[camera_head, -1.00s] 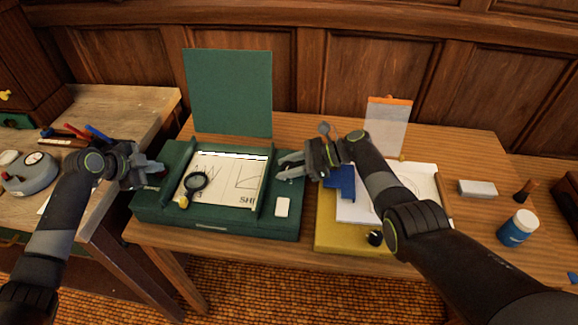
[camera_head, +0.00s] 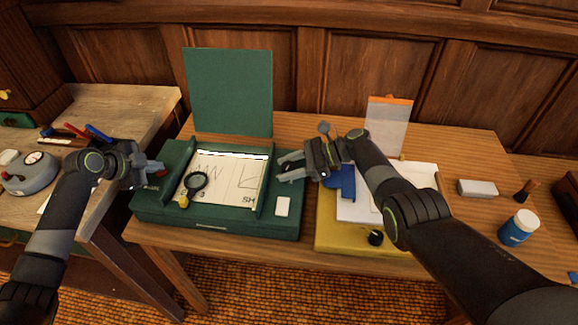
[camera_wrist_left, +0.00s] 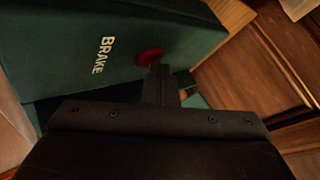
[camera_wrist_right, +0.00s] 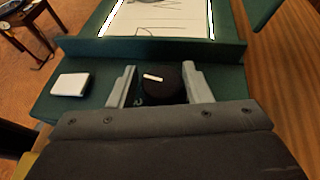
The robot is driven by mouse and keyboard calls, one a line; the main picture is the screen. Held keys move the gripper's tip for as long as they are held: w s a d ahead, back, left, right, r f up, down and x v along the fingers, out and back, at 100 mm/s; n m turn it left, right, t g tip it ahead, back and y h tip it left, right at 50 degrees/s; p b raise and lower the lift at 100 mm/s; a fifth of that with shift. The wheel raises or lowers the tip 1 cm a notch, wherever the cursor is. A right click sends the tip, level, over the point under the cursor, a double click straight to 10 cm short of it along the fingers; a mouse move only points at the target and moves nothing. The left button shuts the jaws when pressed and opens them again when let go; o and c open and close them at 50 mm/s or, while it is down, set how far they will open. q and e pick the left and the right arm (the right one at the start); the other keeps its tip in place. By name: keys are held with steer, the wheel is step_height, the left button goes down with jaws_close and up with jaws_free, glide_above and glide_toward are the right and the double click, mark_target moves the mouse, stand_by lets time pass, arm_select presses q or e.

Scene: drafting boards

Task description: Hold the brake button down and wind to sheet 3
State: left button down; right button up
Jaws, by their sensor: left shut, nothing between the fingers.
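The green sheet winder (camera_head: 218,222) stands on the table with its lid upright behind it. The red brake button (camera_wrist_left: 150,56) sits beside the word BRAKE. My left gripper (camera_head: 156,170) is shut and empty, its tip (camera_wrist_left: 158,70) at the button's edge; I cannot tell whether it presses it. My right gripper (camera_head: 284,168) is open, its fingers either side of the black winding knob (camera_wrist_right: 162,84), which has a white mark.
A magnifying glass (camera_head: 195,183) lies over the window and partly covers the paper. A white block (camera_head: 282,207) sits on the winder's right front. A yellow board (camera_head: 350,240) with papers and a blue item (camera_head: 341,182) lies under my right arm. A blue jar (camera_head: 518,228) stands far right.

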steer(key=shift+d, duration=0.1)
steer(key=v, duration=1.2)
